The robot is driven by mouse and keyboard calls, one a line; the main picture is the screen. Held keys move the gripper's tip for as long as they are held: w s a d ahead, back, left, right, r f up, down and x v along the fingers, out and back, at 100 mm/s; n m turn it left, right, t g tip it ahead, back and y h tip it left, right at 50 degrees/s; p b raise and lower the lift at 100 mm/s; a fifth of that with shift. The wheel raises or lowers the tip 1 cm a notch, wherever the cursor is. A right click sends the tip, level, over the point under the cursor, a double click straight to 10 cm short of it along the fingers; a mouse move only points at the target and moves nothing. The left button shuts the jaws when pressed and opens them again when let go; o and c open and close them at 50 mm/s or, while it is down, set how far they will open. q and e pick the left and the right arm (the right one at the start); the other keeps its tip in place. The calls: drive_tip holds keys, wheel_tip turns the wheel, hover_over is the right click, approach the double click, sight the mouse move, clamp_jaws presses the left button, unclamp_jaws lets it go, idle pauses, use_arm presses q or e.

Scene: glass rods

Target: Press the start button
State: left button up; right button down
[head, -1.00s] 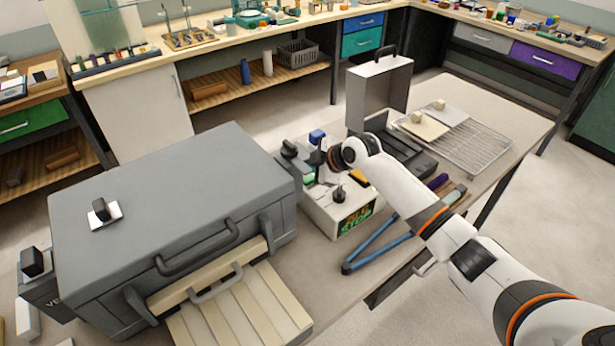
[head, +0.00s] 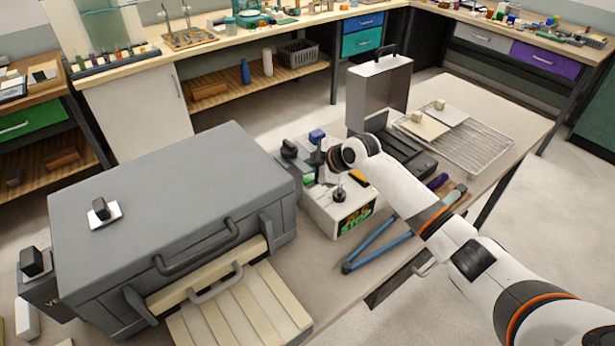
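A white control box (head: 325,217) stands on the table right of the big grey kiln-like box. Its front has a dark panel (head: 356,221) with orange and green lettering, the green part reading like "STOP". A black knob (head: 339,195) sits on its top, and a green part (head: 308,179) shows near its back left edge. My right gripper (head: 318,165) is over the back of the control box, with its fingers dark and small; whether they touch a button is hidden, and I cannot tell if they are open. My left gripper is not in view.
The grey box (head: 170,200) with handles fills the left. Blue-handled tongs (head: 375,245) lie right of the control box. A wire rack (head: 470,145) with pale tiles and an upright metal case (head: 380,85) stand behind my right arm.

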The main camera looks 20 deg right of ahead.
sight(312, 179)
drive_tip(key=shift+f, duration=0.3)
drive_tip(key=shift+f+b, duration=0.35)
drive_tip(key=shift+f, duration=0.15)
idle(0.8)
drive_tip(key=shift+r+p, duration=0.75)
drive_tip(key=shift+r, duration=0.2)
wheel_tip(312, 179, up, 5)
drive_tip(key=p, duration=0.4)
drive_tip(key=shift+s+f, duration=0.1)
idle(0.6)
